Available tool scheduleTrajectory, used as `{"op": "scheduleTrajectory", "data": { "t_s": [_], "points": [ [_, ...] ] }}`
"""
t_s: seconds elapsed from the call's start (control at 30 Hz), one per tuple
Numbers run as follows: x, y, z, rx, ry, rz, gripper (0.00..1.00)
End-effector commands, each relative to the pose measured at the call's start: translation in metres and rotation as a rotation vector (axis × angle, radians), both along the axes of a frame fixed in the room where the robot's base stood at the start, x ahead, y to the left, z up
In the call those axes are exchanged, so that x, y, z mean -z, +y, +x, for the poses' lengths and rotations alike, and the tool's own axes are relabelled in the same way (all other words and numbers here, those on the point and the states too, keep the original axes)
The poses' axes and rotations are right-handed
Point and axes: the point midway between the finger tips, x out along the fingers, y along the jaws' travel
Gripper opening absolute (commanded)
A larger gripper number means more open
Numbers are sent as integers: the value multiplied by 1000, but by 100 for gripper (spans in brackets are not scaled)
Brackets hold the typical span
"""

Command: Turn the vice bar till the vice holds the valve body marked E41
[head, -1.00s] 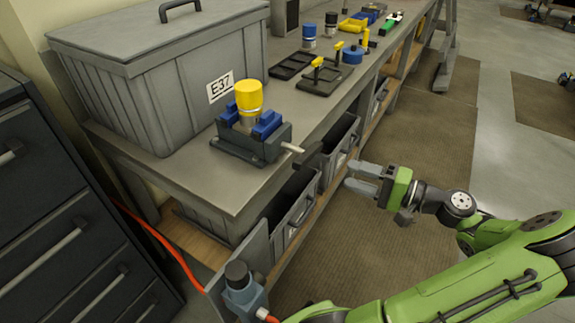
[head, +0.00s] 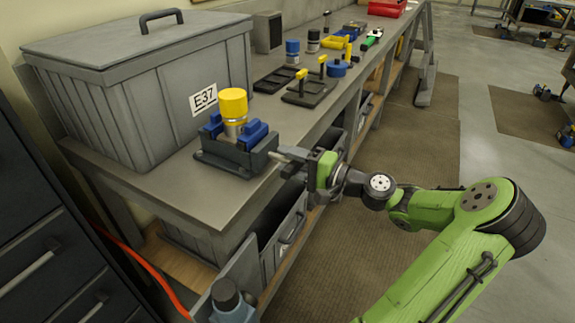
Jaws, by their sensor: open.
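The vice (head: 238,158) stands at the near edge of the bench, dark grey with blue jaws. A valve body (head: 233,128) with a yellow top and a silver lower part stands upright between the blue jaws. I cannot tell whether the jaws touch it, and no E41 mark is readable on it. The vice bar sticks out at the right of the vice, over the bench edge, and is mostly hidden by my gripper. My gripper (head: 287,161) is open at the bar, its fingers pointing left towards the vice. Whether they straddle or touch the bar is unclear.
A large lidded grey bin (head: 140,95) labelled E37 stands behind the vice. Dark trays (head: 311,92) with yellow-handled parts, and several tools, lie farther along the bench (head: 190,190). Open grey drawers (head: 288,235) stick out below the edge. Dark cabinet drawers (head: 50,230) stand at left.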

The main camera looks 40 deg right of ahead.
Motion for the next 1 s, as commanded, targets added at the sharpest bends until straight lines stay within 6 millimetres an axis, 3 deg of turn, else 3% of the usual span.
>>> {"op": "scheduleTrajectory", "data": {
  "t_s": [0.17, 0.4, 0.5, 1.0],
  "points": [
    [-1, 0, 0, 0, 0, 0, 48],
    [-1, 0, 0, 0, 0, -1, 11],
    [-1, 0, 0, -1, -1, -1, 0],
    [-7, 1, 0, -4, 37, 110, 0]
  ]
}}
